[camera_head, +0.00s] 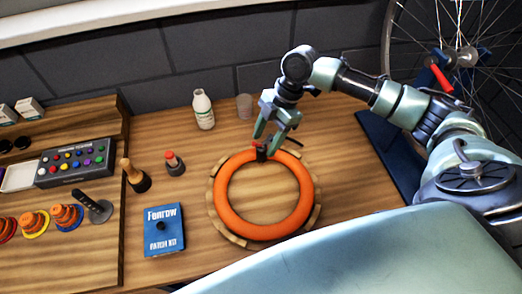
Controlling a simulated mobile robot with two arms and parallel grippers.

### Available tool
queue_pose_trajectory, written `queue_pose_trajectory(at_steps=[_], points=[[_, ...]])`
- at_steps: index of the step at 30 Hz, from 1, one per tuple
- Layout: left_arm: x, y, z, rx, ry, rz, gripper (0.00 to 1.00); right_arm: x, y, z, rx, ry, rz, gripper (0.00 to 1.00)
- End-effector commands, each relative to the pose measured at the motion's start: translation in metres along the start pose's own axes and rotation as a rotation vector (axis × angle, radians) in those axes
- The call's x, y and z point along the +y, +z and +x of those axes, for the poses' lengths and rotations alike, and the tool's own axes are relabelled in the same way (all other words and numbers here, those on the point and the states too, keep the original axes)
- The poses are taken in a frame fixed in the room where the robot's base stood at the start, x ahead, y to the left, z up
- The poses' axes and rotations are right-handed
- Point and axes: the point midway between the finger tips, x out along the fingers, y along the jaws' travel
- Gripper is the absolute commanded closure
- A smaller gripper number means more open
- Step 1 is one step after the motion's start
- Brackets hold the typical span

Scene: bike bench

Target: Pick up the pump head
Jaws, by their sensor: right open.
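A small black piece with a bit of red, which looks like the pump head (261,154), sits at the far side of the orange ring (228,211). It is small and partly covered, so its exact shape and whether it is fixed on the ring's valve cannot be told. The orange ring lies flat on a round wooden stand. My right gripper (265,137) is open, its fingers pointing down just above and beside the black piece. I cannot tell whether they touch it. My left gripper is not in view.
A white bottle (203,109) and a grey cup (244,106) stand behind the ring. A blue box (164,231), a wooden-handled tool (133,176) and a red-topped piece (174,163) stand left. A bike wheel (462,30) is at the back right.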

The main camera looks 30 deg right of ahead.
Motion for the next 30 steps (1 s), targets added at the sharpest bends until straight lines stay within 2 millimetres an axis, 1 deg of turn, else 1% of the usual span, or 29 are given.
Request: queue_pose_trajectory(at_steps=[1,4,6,9,12,17,18,20,21,23,24,30], points=[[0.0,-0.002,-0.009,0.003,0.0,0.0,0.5,-0.002,-0.002,0.004,0.001,-0.005,0.001,0.46],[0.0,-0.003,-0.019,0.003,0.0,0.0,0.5,-0.004,-0.001,0.019,0.001,-0.005,0.001,0.46],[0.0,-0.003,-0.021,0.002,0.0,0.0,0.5,-0.004,-0.001,0.031,0.001,-0.004,0.001,0.46],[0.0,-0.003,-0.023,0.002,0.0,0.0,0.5,-0.003,0.0,0.041,0.001,-0.002,0.001,0.46],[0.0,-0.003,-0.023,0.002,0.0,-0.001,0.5,-0.003,0.001,0.046,0.0,0.0,0.0,0.46],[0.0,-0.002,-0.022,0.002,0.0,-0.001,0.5,-0.003,0.001,0.046,0.0,0.0,0.0,0.46],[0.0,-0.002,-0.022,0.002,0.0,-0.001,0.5,-0.003,0.001,0.046,0.0,0.0,0.0,0.51],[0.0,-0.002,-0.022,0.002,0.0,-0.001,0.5,-0.003,0.001,0.046,0.0,0.0,0.0,0.68],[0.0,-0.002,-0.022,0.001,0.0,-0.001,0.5,-0.003,0.001,0.046,0.0,0.0,0.0,0.79],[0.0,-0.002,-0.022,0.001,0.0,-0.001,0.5,-0.003,0.001,0.046,0.0,0.0,0.0,0.96],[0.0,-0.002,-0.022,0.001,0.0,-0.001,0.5,-0.003,0.001,0.046,0.0,0.0,0.0,1.0],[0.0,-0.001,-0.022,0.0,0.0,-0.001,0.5,-0.003,0.001,0.045,0.0,0.001,-0.001,1.0]])
